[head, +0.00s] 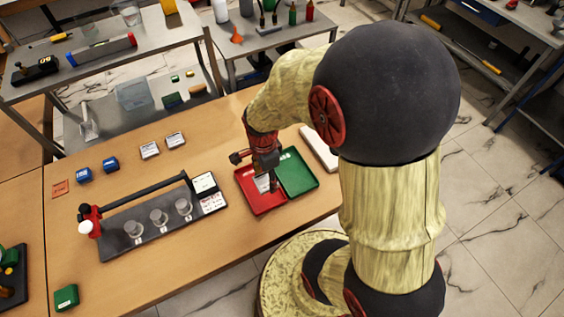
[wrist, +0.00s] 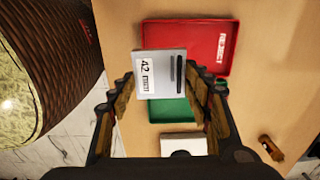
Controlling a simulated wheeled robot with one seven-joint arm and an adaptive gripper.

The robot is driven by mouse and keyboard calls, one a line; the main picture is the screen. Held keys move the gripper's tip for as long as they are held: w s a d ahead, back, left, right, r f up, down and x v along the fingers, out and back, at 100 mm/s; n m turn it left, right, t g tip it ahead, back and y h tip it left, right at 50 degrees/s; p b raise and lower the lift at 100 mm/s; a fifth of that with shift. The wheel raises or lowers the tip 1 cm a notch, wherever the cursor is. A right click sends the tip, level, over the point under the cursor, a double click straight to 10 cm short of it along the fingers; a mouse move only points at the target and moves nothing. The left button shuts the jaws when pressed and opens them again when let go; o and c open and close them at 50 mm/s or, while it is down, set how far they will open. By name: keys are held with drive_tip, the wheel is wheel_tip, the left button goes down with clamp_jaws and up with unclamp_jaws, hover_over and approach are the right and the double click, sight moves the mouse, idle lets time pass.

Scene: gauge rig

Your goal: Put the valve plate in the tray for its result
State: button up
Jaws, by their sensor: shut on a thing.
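My gripper (head: 268,180) is over the red tray (head: 268,207), near its border with the green tray (head: 297,172). It is shut on the valve plate (head: 262,183), a light grey plate. In the wrist view the plate (wrist: 161,73) sits between the fingers, with a white label that seems to read 42 and a dark slot. The red tray (wrist: 187,27) shows behind the plate, the green tray (wrist: 170,110) below it. The plate appears held above the trays; its exact height is unclear.
A dark gauge rig (head: 150,232) with three round clear pieces and white cards stands left of the trays. A white slab (head: 319,148) lies beside the green tray.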

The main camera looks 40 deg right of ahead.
drive_tip(key=d+f+b, duration=0.3)
drive_tip(key=d+f, duration=0.1)
drive_tip(key=d, duration=0.4)
drive_tip(key=b, duration=0.2)
hover_over(297, 178)
drive_tip(key=f, duration=0.4)
drive_tip(key=shift+a+f, duration=0.35)
drive_tip(key=shift+f, duration=0.05)
drive_tip(key=shift+d+f, duration=0.3)
drive_tip(key=shift+f, duration=0.15)
drive_tip(key=shift+d+f+b, duration=0.15)
drive_tip(key=shift+f+b, duration=0.35)
drive_tip(key=shift+f, duration=1.1)
drive_tip(key=shift+f, duration=0.2)
drive_tip(key=o, duration=1.2)
drive_tip(key=shift+c, duration=0.2)
drive_tip(key=shift+o, duration=0.6)
